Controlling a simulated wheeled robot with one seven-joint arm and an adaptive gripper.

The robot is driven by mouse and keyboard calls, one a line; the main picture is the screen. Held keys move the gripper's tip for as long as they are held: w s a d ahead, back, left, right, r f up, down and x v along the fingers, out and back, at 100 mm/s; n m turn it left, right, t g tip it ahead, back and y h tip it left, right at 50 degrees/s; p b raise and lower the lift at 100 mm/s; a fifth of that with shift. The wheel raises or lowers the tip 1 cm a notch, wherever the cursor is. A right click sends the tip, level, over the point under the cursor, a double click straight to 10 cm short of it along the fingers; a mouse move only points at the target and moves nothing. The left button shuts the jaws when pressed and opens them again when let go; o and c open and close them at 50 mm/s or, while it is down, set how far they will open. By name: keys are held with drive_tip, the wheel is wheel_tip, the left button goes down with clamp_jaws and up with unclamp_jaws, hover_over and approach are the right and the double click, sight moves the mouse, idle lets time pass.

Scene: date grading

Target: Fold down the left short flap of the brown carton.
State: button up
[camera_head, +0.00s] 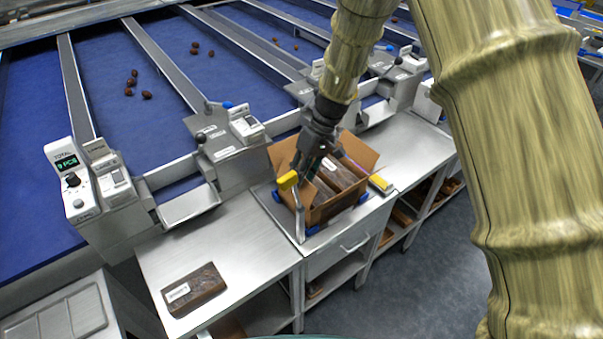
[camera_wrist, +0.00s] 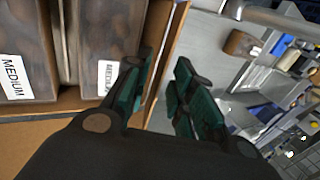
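The brown carton (camera_head: 335,213) stands open on the steel bench and holds dark brown boxes (camera_head: 338,175). One flap (camera_head: 358,151) stands out at its far right, and another (camera_head: 282,155) shows at its left. My gripper (camera_head: 308,174) is at the carton's left part, pointing down, and hides some of it. In the wrist view, my gripper's two teal fingers (camera_wrist: 168,95) are apart. A cardboard edge (camera_wrist: 172,50) runs between them; I cannot tell whether it touches either. Boxes labelled MEDIUM (camera_wrist: 100,45) lie left of the fingers, and a broad cardboard panel (camera_wrist: 35,145) is below them.
A yellow-topped metal lever (camera_head: 299,220) stands at the carton's near left corner. A yellow block (camera_head: 380,184) is at its right. A dark labelled box (camera_head: 194,290) lies on the left bench. Scales (camera_head: 90,180) and the blue sorting table (camera_head: 150,110) are behind. Bench space right is clear.

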clamp_jaws()
drive_tip(key=shift+w+d+f+y, duration=0.1)
drive_tip(key=shift+d+y, duration=0.05)
drive_tip(key=shift+y, duration=0.15)
drive_tip(key=shift+w+d+f+g+y+b, duration=0.45)
drive_tip(key=shift+d+g+y+b, duration=0.1)
drive_tip(key=shift+g+y+b, duration=0.45)
drive_tip(key=shift+w+d+f+g+y+b, duration=0.15)
drive_tip(key=shift+d+f+g+y+b, duration=0.2)
drive_tip(key=shift+y+b, duration=0.35)
drive_tip(key=shift+w+d+f+g+y+b, duration=0.15)
drive_tip(key=shift+f+g+y+b, duration=0.3)
drive_tip(key=shift+b, duration=0.45)
drive_tip(key=shift+y+b, duration=0.35)
drive_tip(key=shift+w+d+g, duration=0.1)
drive_tip(key=shift+d+g, duration=0.05)
drive_tip(key=shift+g, duration=0.15)
drive_tip(key=shift+c, duration=2.3)
unclamp_jaws()
drive_tip(key=o, duration=0.5)
drive_tip(key=shift+c, duration=0.2)
